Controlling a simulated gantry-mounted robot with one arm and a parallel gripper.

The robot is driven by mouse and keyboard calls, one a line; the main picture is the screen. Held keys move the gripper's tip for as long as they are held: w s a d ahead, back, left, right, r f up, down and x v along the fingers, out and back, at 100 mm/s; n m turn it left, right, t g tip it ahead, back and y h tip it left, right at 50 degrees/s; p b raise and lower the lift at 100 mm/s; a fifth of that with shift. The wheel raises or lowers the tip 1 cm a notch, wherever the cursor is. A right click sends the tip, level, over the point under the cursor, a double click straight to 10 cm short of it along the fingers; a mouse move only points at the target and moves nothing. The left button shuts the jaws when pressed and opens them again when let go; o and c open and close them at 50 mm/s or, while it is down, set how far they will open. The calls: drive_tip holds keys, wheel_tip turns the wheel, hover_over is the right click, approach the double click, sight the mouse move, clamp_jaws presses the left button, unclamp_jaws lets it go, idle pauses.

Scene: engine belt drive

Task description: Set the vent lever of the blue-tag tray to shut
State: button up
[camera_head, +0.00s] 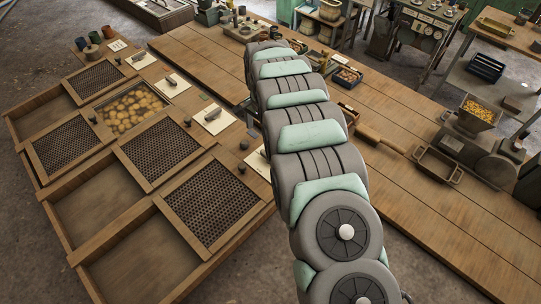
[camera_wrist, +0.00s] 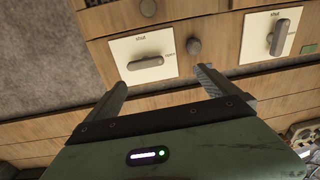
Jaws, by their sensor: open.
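In the wrist view, two white vent plates show on a wooden front, each with a grey lever. The left plate's lever (camera_wrist: 146,63) lies across, toward the "open" label at its right. The right plate's lever (camera_wrist: 279,37) stands roughly upright, toward "shut". My gripper (camera_wrist: 161,80) is open and empty; its fingers reach up just below the left plate, one on each side of the lever in the picture. In the head view, several vent plates (camera_head: 213,120) line the right edge of the tray bench. I cannot tell which tray has the blue tag. My arm hides my gripper there.
In the head view, mesh-covered trays (camera_head: 160,149) and a tray of yellowish lumps (camera_head: 130,107) fill the left bench. A grinder (camera_head: 473,117) stands right.

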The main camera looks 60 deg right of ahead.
drive_tip(key=shift+g+y, duration=0.3)
drive_tip(key=f, duration=0.3)
drive_tip(key=s+f, duration=0.1)
drive_tip(key=f, duration=0.2)
drive_tip(key=s+f, duration=0.1)
drive_tip(key=f, duration=0.2)
drive_tip(key=shift+s+a+f+p, duration=0.25)
drive_tip(key=shift+a+f+p, duration=0.05)
drive_tip(key=c, duration=1.4)
